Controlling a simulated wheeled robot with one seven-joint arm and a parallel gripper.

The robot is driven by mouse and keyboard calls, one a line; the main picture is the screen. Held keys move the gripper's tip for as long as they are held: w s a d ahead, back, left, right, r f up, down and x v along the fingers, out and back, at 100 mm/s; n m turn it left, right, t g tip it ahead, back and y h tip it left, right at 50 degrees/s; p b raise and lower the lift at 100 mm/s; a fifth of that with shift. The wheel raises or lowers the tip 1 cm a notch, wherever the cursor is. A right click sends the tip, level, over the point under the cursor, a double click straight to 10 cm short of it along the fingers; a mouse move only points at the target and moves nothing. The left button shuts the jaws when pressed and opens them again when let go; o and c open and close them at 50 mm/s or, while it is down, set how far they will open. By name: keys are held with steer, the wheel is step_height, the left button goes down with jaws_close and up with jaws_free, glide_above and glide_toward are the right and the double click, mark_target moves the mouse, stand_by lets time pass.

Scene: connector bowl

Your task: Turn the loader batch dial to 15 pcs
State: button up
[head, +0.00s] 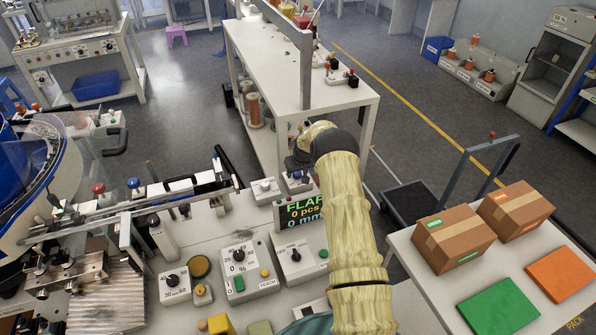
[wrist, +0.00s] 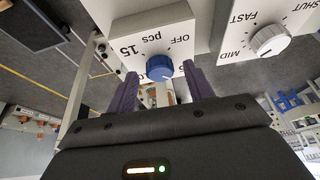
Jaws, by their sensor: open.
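In the wrist view the loader batch dial is a blue knob (wrist: 159,68) on a white box (wrist: 148,30), with the labels OFF, pcs and 15 readable. Other numbers beside the knob are partly covered. I cannot clearly tell which mark the knob points to. My gripper (wrist: 160,76) is open, with one purple finger on each side of the knob; contact cannot be told. The display (head: 302,211) reads FLAP, 0 pcs, 0 mm.
Beside the dial box is a second white box with a white knob (wrist: 268,40) marked SHUT, FAST and MID. In the head view, boxes with black knobs (head: 239,255) stand in front of the display. Cartons (head: 452,238) stand on the right table.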

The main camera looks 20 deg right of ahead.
steer(key=shift+w+f, duration=0.1)
steer(key=shift+f, duration=0.25)
steer(key=shift+c, duration=0.4)
steer(key=c, duration=0.9)
